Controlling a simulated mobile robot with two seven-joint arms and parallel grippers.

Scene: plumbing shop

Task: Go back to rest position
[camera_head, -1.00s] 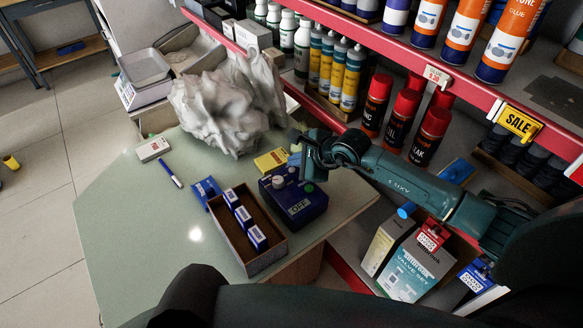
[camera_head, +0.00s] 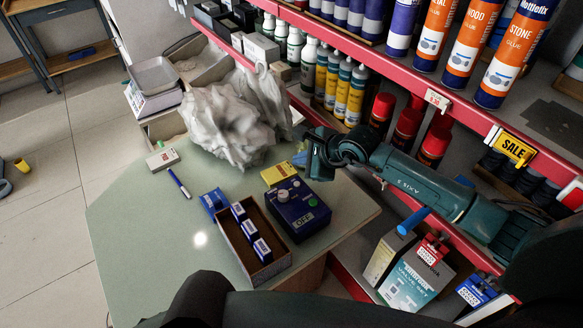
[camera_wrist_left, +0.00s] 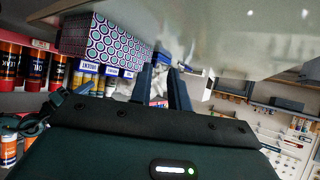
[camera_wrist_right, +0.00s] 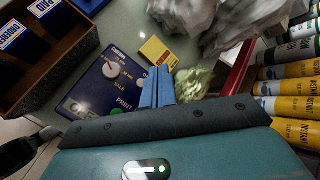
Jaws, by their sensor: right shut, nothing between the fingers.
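My right gripper (camera_head: 306,158) hangs above the back of the table, behind the dark blue label device (camera_head: 298,212). In the right wrist view its two blue fingers (camera_wrist_right: 157,84) are together with nothing between them. My left gripper (camera_wrist_left: 163,80) shows in the left wrist view, with its two dark fingers apart and no object seen held. It faces the underside of a pale surface and a patterned box (camera_wrist_left: 105,38). I cannot make out the left gripper in the head view.
The green table (camera_head: 130,225) holds a brown box (camera_head: 233,251) with three blue boxes, another blue box (camera_head: 213,202), a yellow box (camera_head: 279,174), a pen (camera_head: 179,184) and crumpled white plastic (camera_head: 230,125). Red-edged shelves (camera_head: 400,85) with bottles stand close to my right arm.

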